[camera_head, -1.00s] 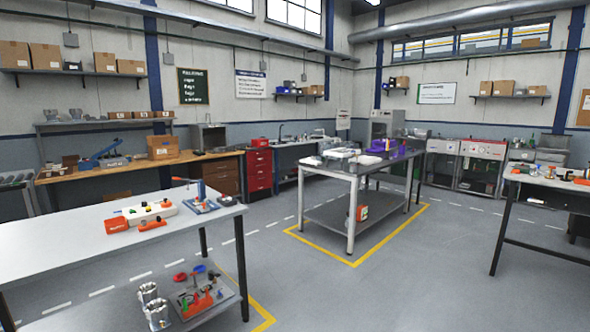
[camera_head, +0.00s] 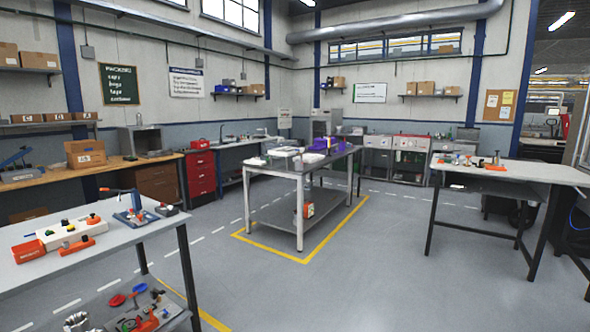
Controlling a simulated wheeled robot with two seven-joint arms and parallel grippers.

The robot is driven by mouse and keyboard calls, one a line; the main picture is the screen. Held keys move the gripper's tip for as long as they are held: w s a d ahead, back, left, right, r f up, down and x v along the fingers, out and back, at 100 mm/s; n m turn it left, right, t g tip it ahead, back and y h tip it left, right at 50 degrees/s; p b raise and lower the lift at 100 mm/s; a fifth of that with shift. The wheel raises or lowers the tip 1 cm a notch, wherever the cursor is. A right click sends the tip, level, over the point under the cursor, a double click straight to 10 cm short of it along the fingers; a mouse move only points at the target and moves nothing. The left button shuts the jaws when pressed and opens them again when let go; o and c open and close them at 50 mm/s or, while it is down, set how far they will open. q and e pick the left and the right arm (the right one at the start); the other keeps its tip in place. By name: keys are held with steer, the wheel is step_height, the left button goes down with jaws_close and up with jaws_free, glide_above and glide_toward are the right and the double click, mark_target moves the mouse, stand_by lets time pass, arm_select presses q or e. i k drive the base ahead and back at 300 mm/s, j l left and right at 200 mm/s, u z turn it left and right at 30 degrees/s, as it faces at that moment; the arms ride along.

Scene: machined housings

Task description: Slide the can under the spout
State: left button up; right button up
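Neither of my grippers is in view. I cannot make out a can or a spout for certain. An orange container (camera_head: 308,210) stands on the lower shelf of the middle table, too small to identify. A silver machined part (camera_head: 77,322) shows at the bottom edge on the lower shelf of the left table. Small items lie on the right table (camera_head: 535,172), too small to tell apart.
The left table (camera_head: 95,245) is nearest, with red and white fixtures on top. The middle table (camera_head: 262,174) stands inside a yellow floor line. Grey floor (camera_head: 400,270) is clear between the middle and right tables. Benches and a red drawer cabinet (camera_head: 201,175) line the walls.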

mark_target(299, 163)
steer(key=i, duration=2.2)
steer(key=l+z, duration=0.05)
steer(key=l, duration=0.05)
